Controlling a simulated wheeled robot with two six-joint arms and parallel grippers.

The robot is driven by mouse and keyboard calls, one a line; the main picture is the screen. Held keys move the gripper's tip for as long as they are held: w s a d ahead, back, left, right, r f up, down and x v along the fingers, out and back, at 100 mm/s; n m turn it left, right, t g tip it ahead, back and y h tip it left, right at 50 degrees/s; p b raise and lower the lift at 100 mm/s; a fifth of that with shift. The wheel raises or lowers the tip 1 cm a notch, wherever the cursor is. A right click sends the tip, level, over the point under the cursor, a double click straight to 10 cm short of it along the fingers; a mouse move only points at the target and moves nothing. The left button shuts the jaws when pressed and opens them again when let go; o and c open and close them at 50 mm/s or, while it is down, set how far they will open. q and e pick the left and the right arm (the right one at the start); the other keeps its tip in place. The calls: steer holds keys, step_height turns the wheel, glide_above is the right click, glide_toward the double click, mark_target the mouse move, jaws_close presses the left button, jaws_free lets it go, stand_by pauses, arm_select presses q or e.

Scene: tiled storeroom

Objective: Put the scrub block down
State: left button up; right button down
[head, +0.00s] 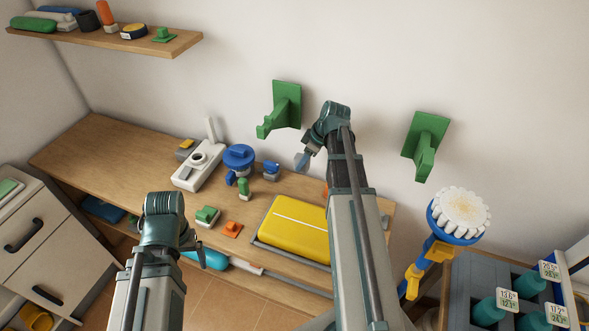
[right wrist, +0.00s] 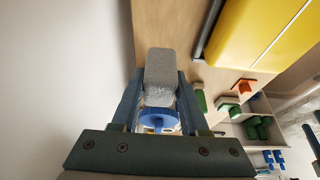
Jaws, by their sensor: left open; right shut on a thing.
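The scrub block (right wrist: 160,72) is a pale grey block with a speckled, rough-looking end. My right gripper (right wrist: 160,95) is shut on it.
A yellow case (head: 295,225), a white device (head: 199,165), a blue round-topped item (head: 239,156) and small green (head: 207,216) and orange (head: 232,229) pieces occupy the worktop. Green wall hooks (head: 287,105) project nearby. Bare wood lies at the worktop's left.

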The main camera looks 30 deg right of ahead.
step_height(320, 180, down, 9)
steer(key=b, duration=0.8)
steer(key=shift+r, duration=0.2)
steer(key=shift+f, duration=0.15)
steer(key=c, duration=0.9)
jaws_free()
steer(key=o, duration=0.5)
